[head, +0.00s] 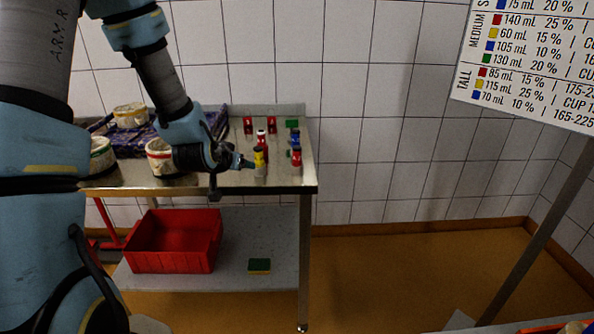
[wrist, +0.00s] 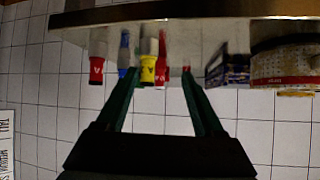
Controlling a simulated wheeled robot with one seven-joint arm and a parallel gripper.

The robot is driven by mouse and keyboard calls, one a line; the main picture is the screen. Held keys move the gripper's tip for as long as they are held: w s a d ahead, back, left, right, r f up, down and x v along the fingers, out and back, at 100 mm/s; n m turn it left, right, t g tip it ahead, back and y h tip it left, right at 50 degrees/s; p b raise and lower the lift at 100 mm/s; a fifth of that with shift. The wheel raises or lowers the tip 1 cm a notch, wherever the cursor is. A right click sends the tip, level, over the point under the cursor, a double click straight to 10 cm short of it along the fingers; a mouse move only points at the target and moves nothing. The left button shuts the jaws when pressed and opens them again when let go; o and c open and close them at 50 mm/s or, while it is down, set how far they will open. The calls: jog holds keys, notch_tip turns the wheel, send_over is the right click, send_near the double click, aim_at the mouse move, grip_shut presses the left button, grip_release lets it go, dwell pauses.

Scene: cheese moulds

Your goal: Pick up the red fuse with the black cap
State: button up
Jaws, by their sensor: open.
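Several small upright pieces with red, yellow, blue and green parts stand on the metal table (head: 225,180). A red piece (head: 296,158) stands at the front right; what tops it is too small to tell. Another red piece (head: 261,138) stands behind a yellow one (head: 259,158). I cannot tell which red piece has a black cap. My gripper (head: 248,163) is just left of the yellow piece in the head view. In the wrist view, which is upside down, my gripper (wrist: 160,72) is open, with the yellow piece (wrist: 148,70) and a red piece (wrist: 162,62) showing between its fingers.
Two further red pieces (head: 247,124) (head: 271,124) and a green one (head: 292,124) are at the table's back. White tubs (head: 160,157) and a dark blue patterned box (head: 140,140) are left. A red crate (head: 150,245) and green-yellow sponge (head: 259,266) lie on the lower shelf.

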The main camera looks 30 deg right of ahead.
jog(key=d+f+m+t+h, duration=0.1)
jog(key=d+h, duration=0.2)
jog(key=d, duration=0.4)
jog(key=t+h+b, duration=0.2)
jog(key=t+h, duration=0.1)
send_near(297, 150)
jog(key=x, duration=0.4)
jog(key=shift+a+f, duration=0.1)
jog(key=shift+f, duration=0.05)
jog(key=x, duration=0.1)
jog(key=p+x, duration=0.1)
jog(key=x, duration=0.1)
jog(key=p+x, duration=0.1)
jog(key=shift+w+d+r, duration=0.2)
jog(key=shift+d+r, duration=0.1)
jog(key=p+x, duration=0.3)
jog(key=x, duration=0.2)
jog(key=shift+w+a+f, duration=0.1)
jog(key=shift+w+f, duration=0.1)
jog(key=shift+w+d+f, duration=0.15)
jog(key=shift+w+d, duration=0.2)
grip_shut()
